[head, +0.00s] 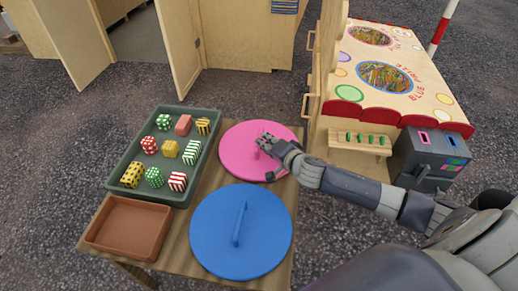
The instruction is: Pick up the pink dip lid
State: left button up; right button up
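The pink dip lid (237,139) is a flat round disc lying at the back right of the wooden table. Part of its upright handle shows near its middle, just left of my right gripper. My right gripper (266,158) reaches in from the right over the lid's right half. Its two fingers are spread apart, one towards the back and one towards the front, with nothing seen between them. I cannot tell whether a finger touches the lid. My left gripper is not in view.
A larger blue lid (265,245) with a bar handle lies in front of the pink one. A green tray (120,180) of patterned sweets and a brown empty tray (98,238) stand left on the table (205,176). A game stall (418,88) and a grey box (402,158) stand right.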

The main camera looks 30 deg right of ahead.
aim_at(259, 137)
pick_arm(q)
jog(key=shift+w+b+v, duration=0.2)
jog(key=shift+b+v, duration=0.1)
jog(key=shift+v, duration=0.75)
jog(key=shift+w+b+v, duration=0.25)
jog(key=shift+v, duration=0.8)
pick_arm(e)
jog(key=shift+x, duration=2.7)
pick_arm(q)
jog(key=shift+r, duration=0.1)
pick_arm(e)
jog(key=shift+s, duration=0.1)
grip_shut()
